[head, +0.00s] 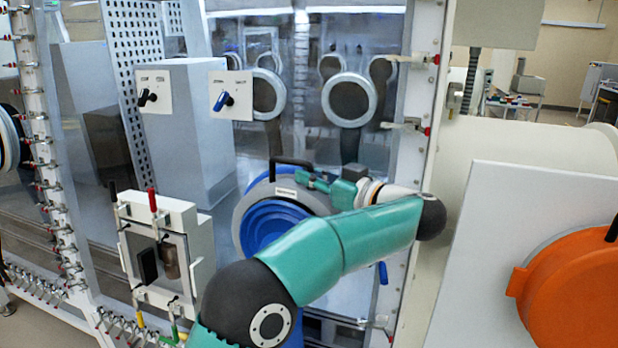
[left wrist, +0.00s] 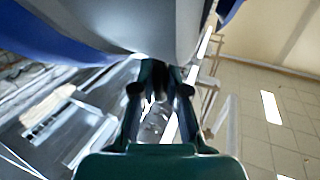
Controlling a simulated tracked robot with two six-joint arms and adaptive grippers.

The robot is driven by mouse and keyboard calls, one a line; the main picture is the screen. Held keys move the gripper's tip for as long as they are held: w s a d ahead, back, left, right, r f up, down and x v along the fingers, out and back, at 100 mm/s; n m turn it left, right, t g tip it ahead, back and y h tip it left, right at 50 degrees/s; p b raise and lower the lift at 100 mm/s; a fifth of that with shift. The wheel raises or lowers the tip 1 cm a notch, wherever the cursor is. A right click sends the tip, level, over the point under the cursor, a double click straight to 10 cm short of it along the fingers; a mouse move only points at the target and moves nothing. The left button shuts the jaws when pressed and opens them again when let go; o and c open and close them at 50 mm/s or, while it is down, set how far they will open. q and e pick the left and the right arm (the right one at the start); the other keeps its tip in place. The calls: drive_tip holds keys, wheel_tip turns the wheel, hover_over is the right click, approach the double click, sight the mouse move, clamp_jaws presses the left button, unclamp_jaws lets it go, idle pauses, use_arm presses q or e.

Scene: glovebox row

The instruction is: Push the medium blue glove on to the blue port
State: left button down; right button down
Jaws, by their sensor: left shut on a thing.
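A blue, ringed round piece (head: 268,226), which I take to be the medium blue glove, sits at the blue port. The port's wide grey ring (head: 243,205) surrounds it, with a black handle and a small label on top. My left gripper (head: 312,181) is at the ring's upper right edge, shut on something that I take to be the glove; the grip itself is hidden. In the left wrist view my gripper fingers (left wrist: 160,90) reach under a large pale grey surface with blue at both sides. My arm covers the lower right of the port. My right gripper is out of view.
A small white box with a window (head: 170,255) stands on the left. Two switch plates (head: 153,92) and round ports (head: 349,100) are behind the clear panel. An orange round cover (head: 575,290) is on the right. Clamps line the frame's edges.

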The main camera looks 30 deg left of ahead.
use_arm(q)
drive_tip(key=c, duration=1.1)
unclamp_jaws()
drive_tip(key=shift+w+a, duration=0.1)
drive_tip(key=shift+w, duration=0.1)
drive_tip(key=shift+s, duration=0.1)
drive_tip(key=shift+f, duration=0.1)
drive_tip(key=d, duration=0.4)
drive_tip(key=s+d, duration=0.1)
drive_tip(key=d, duration=0.7)
drive_tip(key=shift+s, duration=0.4)
